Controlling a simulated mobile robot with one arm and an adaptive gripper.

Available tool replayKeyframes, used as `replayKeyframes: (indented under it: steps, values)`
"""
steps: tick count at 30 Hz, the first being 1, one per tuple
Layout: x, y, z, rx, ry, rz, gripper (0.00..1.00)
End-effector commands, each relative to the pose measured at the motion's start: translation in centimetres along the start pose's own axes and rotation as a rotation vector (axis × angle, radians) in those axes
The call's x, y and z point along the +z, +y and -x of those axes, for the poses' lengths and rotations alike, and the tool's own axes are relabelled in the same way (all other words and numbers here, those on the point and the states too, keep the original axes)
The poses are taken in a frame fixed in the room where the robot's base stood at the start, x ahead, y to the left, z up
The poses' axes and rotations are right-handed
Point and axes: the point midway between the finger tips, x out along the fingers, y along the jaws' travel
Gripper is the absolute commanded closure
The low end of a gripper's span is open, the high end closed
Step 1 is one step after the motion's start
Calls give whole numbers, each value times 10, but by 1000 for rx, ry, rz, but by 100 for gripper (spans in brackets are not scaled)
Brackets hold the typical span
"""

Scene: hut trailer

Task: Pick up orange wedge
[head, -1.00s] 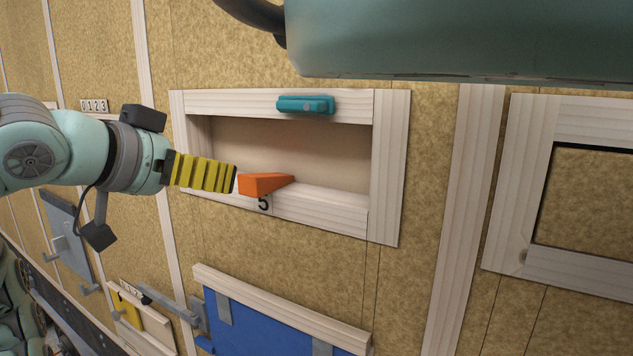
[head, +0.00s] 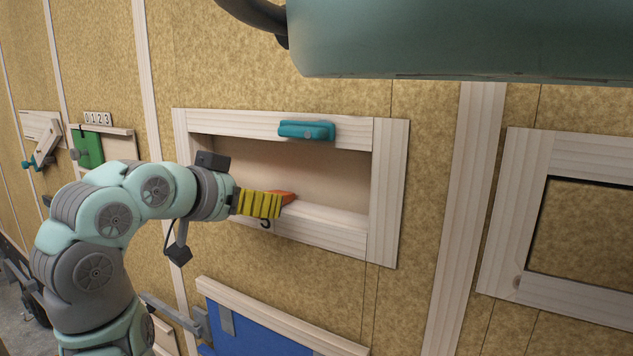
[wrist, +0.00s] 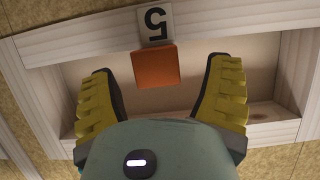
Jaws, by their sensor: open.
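The orange wedge (head: 284,196) lies on the lower ledge of a wooden wall niche (head: 330,225). In the head view its near part is hidden behind my gripper. In the wrist view the wedge (wrist: 156,67) shows its square end, between and ahead of the two yellow fingers, beside a label with the digit 5 (wrist: 156,25). My gripper (head: 275,205) is in front of the niche's lower left. In the wrist view my gripper (wrist: 165,85) is open, with a gap between each finger and the wedge.
A teal latch (head: 306,130) is on the niche's top frame. A blue panel (head: 262,325) is below, and another framed opening (head: 575,215) is at the right. The niche is otherwise empty to the wedge's right.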

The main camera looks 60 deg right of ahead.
Motion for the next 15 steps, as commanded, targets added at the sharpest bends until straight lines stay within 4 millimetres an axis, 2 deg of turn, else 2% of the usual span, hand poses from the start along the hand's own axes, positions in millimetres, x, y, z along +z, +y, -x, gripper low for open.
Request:
replayKeyframes:
  steps: [1, 6, 15]
  values:
    - [1, 5, -9, 11, -6, -6, 22]
    - [0, 4, -19, 8, -1, -6, 22]
    - [0, 4, -20, 9, 0, -5, 22]
